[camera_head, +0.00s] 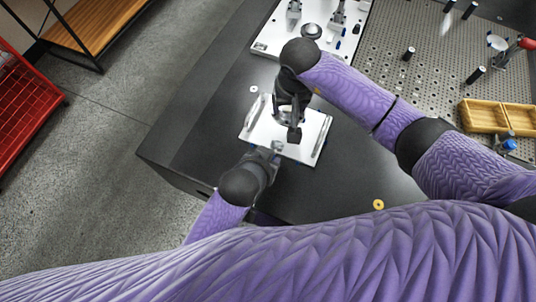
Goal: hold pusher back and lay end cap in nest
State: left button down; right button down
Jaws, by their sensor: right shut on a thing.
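A bright metal fixture plate (262,130) with a raised handle-like bar on either side lies on the dark table. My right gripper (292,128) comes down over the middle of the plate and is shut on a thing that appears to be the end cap. The gripper mostly hides that thing and the nest under it. My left gripper (270,156) is low at the near edge of the plate, by a small light block (277,146) that may be the pusher. Its fingers are too small and covered to tell whether they are open or touching the block.
A second pale plate (268,42) with clamps and a grey round dome (311,30) stands at the back. A perforated plate (440,75) with black posts lies to the right. A yellow tray (485,117) sits there. A yellow ring (378,204) lies on the near table.

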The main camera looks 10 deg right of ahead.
pick_arm(q)
jog(key=shift+s+a+f, duration=0.1)
jog(key=shift+s+f, duration=0.05)
jog(key=shift+f, duration=0.05)
pick_arm(e)
send_over(286, 128)
jog(key=shift+s+f, duration=0.15)
jog(key=shift+f, duration=1)
jog(key=shift+s+f, duration=0.1)
jog(key=shift+f, duration=1.05)
jog(key=shift+f, duration=0.85)
jog(key=shift+f, duration=0.5)
grip_release()
jog(key=shift+r, duration=3.45)
